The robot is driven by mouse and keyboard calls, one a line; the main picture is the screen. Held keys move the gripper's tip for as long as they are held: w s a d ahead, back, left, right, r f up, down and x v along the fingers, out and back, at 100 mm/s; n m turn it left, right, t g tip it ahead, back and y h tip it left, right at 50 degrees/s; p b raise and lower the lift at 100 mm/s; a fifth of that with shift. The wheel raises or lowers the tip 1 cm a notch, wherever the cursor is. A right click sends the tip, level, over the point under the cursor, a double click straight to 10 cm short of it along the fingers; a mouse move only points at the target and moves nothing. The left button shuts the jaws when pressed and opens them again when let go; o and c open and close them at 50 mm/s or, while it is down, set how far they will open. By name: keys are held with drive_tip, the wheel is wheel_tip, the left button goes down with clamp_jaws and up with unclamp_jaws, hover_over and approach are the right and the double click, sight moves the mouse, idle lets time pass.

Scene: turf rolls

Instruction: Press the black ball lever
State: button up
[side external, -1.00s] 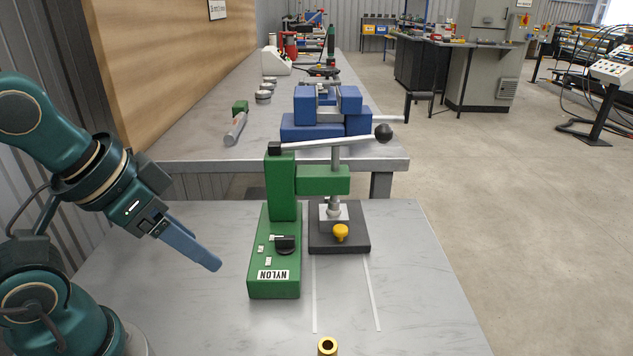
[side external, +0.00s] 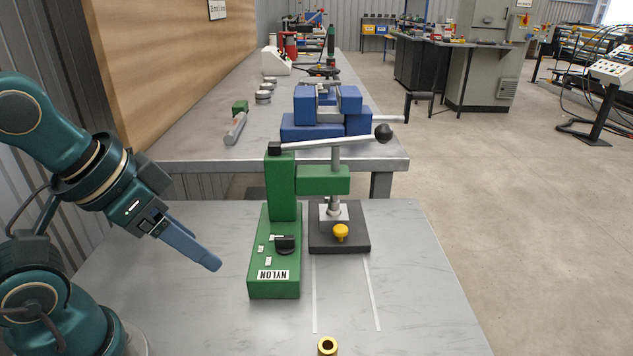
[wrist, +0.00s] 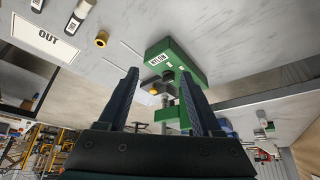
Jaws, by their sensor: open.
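A green press (side external: 283,188) labelled NYLON stands upright on the grey table. Its white lever slopes gently up to the right and ends in a black ball (side external: 383,132), raised well above the black base plate (side external: 362,240). My gripper (side external: 215,264) is left of the press, apart from it and lower than the lever. In the wrist view, my open gripper (wrist: 163,90) has two dark fingers spread with nothing held between them. The green press (wrist: 180,62) shows beyond and between the fingers. I cannot make out the black ball in the wrist view.
A yellow knob (side external: 341,232) sits at the base plate's front. A brass bushing (side external: 327,346) stands at the table's near edge, and shows in the wrist view (wrist: 101,39). A blue vise (side external: 327,112) is on the bench behind. The table's right side is clear.

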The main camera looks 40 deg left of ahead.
drive_tip(key=c, duration=1)
drive_tip(key=shift+d+m, duration=0.15)
drive_tip(key=shift+m, duration=0.45)
clamp_jaws()
drive_tip(key=w+d+r+m+h, duration=0.8)
drive_tip(key=w+r+m, duration=0.3)
drive_tip(key=w+r, duration=0.15)
drive_tip(key=w+a+r+n+t+h, duration=0.1)
drive_tip(key=w+a+t, duration=0.4)
drive_tip(key=w+a, duration=0.8)
drive_tip(key=shift+w+r+h, duration=0.25)
drive_tip(key=shift+w+h, duration=0.25)
drive_tip(key=shift+w, duration=0.15)
